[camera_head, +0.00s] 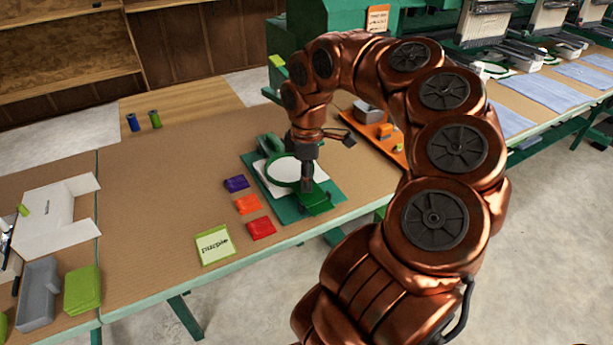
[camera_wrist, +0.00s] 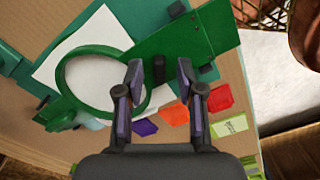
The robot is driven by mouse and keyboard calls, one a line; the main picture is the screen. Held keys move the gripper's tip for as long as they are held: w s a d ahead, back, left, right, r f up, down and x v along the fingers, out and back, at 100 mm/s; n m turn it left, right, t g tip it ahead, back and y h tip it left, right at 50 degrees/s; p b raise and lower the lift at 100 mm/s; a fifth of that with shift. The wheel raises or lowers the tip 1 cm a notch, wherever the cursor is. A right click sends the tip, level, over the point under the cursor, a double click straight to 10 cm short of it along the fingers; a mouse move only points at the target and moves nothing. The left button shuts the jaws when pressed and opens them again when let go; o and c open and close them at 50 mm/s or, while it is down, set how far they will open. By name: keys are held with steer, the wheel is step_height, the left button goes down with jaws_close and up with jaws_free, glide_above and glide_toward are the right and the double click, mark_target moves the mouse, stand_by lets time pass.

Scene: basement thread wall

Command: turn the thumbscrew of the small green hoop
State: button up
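The small green hoop (camera_head: 283,170) lies over white cloth on a dark green base on the table. In the wrist view its ring (camera_wrist: 62,75) is at the left, beside a green bracket (camera_wrist: 200,32). A small dark knob (camera_wrist: 158,68), which looks like the thumbscrew, stands at the ring's edge by the bracket. My gripper (camera_wrist: 160,73) is open, with its two fingertips on either side of the knob and visible gaps between. In the head view my gripper (camera_head: 307,187) points down at the hoop's near right edge and hides the knob.
Purple (camera_head: 236,184), orange (camera_head: 248,204) and red (camera_head: 261,229) packets lie left of the base, with a lettered green card (camera_head: 214,245) nearer the front edge. An orange tray (camera_head: 376,135) stands behind at the right. The table's left middle is clear.

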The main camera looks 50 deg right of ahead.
jaws_close()
stand_by(0.3)
steer(key=shift+f+m+b, duration=0.2)
steer(key=shift+m+b, duration=0.1)
steer(key=shift+b, duration=0.1)
steer(key=shift+f+m+b, duration=0.1)
steer(key=shift+m+b, duration=0.7)
steer(key=shift+b, duration=0.2)
steer(key=m+b, duration=0.3)
steer(key=shift+d+m, duration=0.1)
steer(key=shift+m, duration=0.3)
steer(key=m+b, duration=0.2)
steer(key=shift+m, duration=0.3)
steer(key=shift+m+b, duration=1.25)
steer(key=shift+m, duration=0.35)
steer(key=shift+r, duration=0.2)
